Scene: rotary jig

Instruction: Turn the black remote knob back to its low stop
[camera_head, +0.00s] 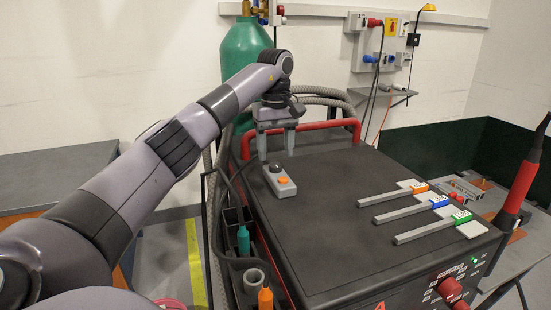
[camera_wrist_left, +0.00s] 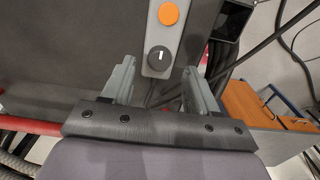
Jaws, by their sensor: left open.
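The black remote knob (camera_wrist_left: 159,58) sits on a small grey remote box (camera_head: 283,186) beside an orange button (camera_wrist_left: 168,14). The knob's white pointer mark runs along the box's length in the left wrist view. In the head view the knob (camera_head: 274,168) is at the box's far end. The box lies on the dark top of the machine near its left edge. My left gripper (camera_head: 276,157) is open and points down just above the knob. In the left wrist view its fingers (camera_wrist_left: 158,85) stand on either side of the knob's line, apart from it. My right gripper is not in view.
Several grey bars with coloured tags (camera_head: 398,210) lie on the machine top (camera_head: 335,240) at the right. A red tube handle (camera_head: 330,125) runs along the back edge. A green gas cylinder (camera_head: 240,50) stands behind. A side holder with tools (camera_head: 243,240) hangs at the left edge.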

